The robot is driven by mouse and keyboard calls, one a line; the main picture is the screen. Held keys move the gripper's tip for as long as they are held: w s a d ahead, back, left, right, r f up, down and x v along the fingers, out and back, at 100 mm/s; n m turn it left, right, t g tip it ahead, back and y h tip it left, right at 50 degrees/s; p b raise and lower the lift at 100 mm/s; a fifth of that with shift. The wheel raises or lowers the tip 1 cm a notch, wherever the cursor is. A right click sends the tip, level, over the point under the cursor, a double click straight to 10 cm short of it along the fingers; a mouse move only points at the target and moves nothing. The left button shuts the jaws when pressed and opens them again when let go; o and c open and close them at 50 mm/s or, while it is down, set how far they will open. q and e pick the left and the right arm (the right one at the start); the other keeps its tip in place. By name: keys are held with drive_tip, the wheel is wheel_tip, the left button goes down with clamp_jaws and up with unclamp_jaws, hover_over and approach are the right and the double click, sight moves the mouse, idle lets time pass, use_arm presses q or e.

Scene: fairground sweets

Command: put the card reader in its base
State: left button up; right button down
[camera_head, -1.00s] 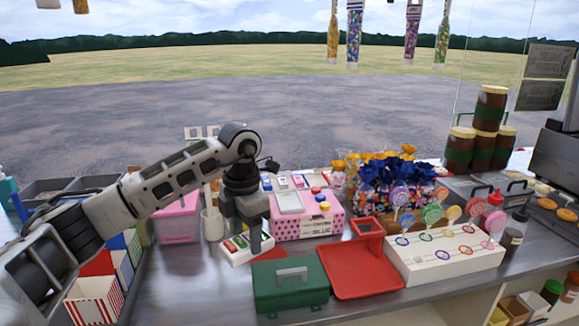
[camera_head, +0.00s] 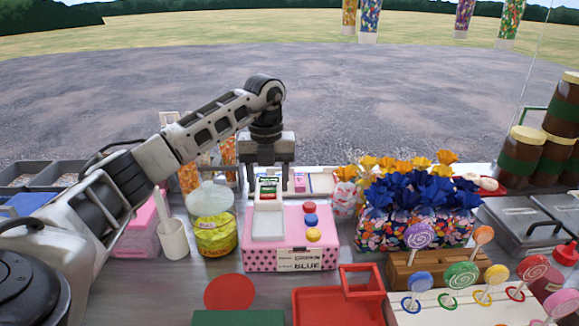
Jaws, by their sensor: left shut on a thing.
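My left gripper (camera_head: 267,178) points down behind the pink dotted box and is shut on the card reader (camera_head: 268,187). The card reader is a small pale device with a green and dark face, showing between and below the fingers. It appears just behind or over the back edge of the box; I cannot tell whether it touches anything. A pale grey panel (camera_head: 268,226) lies on the box top just in front. I cannot make out for sure which thing is the reader's base. My right gripper is not in view.
The pink box (camera_head: 262,261) has red, blue and yellow buttons. A yellow-labelled jar (camera_head: 214,235) and white cup (camera_head: 174,240) stand left of it. Blue-wrapped sweets (camera_head: 415,215) and a lollipop stand (camera_head: 450,307) are at right. A red tray (camera_head: 325,308) lies in front.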

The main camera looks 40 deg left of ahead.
use_arm(q)
drive_tip(key=shift+s+f, duration=0.3)
drive_tip(key=shift+f, duration=0.25)
drive_tip(key=shift+f+b, duration=0.55)
drive_tip(key=shift+f, duration=1.45)
drive_tip(key=shift+f, duration=0.35)
drive_tip(key=shift+f, duration=0.3)
drive_tip(key=o, duration=1.5)
drive_tip(key=shift+c, duration=0.2)
drive_tip(key=shift+r+p, duration=0.5)
drive_tip(key=shift+r, duration=4.05)
